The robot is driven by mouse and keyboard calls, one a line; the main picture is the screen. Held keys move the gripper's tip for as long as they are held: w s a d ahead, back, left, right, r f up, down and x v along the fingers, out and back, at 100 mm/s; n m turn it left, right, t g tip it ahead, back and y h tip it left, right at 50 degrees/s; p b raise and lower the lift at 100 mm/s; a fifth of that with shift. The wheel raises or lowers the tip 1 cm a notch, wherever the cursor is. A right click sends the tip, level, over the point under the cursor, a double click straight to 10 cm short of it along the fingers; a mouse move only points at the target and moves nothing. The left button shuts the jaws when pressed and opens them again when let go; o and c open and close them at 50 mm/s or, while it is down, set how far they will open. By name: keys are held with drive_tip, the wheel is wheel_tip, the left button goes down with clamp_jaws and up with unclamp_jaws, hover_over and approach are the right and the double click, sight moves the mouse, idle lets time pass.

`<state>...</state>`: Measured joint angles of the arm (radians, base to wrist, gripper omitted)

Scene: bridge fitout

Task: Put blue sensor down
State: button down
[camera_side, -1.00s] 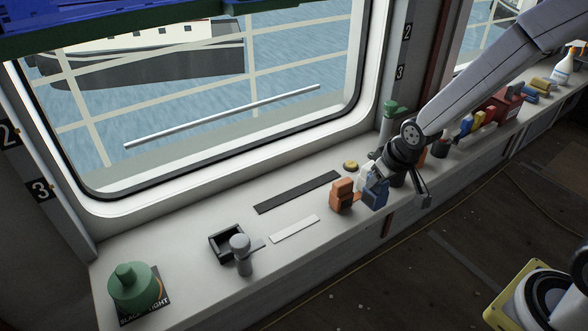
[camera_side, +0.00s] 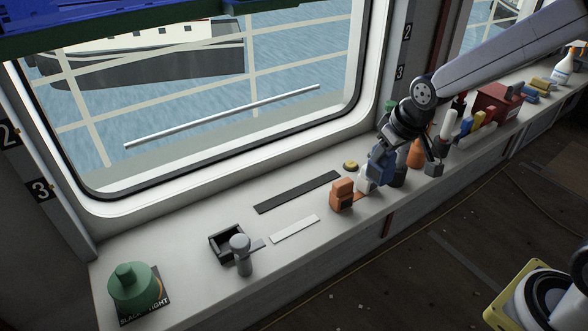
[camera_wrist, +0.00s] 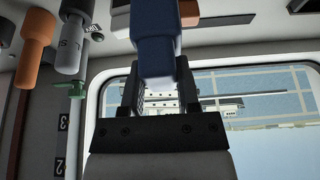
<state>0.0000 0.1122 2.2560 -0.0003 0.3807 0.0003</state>
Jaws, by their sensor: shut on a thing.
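The blue sensor (camera_side: 379,168) is held by my gripper (camera_side: 384,152) over the window ledge (camera_side: 190,235). In the wrist view the blue sensor (camera_wrist: 154,45) sits between the two dark fingers of my gripper (camera_wrist: 160,85). It overlaps a white object (camera_side: 363,181) in the side view, and I cannot tell whether the two touch. An orange block-shaped object (camera_side: 342,194) stands just left of it. The underside of the sensor is partly hidden, so its exact gap to the ledge cannot be told.
To the right stand an orange item (camera_side: 416,154), a grey block (camera_side: 433,169) and a red box (camera_side: 498,101). A dark strip (camera_side: 297,192), a white strip (camera_side: 295,229), a black tray (camera_side: 225,245) and a green object (camera_side: 133,288) lie left. Ledge between the strips is free.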

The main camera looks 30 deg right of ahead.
drive_tip(key=shift+w+a+r, duration=0.2)
drive_tip(key=shift+a+r, duration=0.05)
drive_tip(key=w+a+n+y, duration=0.1)
drive_tip(key=w+a+n, duration=0.15)
drive_tip(key=a, duration=0.45)
drive_tip(key=w+a+n+y, duration=0.15)
drive_tip(key=w+a, duration=0.25)
drive_tip(key=a, duration=0.4)
drive_tip(key=shift+h, duration=0.35)
drive_tip(key=shift+w+d+f, duration=0.1)
drive_tip(key=shift+d+f, duration=0.05)
drive_tip(key=shift+f, duration=1.15)
drive_tip(key=shift+w+d+f, duration=0.1)
drive_tip(key=shift+f, duration=1.2)
drive_tip(key=shift+f, duration=0.2)
drive_tip(key=shift+f, duration=3.2)
drive_tip(key=shift+f, duration=0.45)
drive_tip(key=shift+c, duration=1.2)
unclamp_jaws()
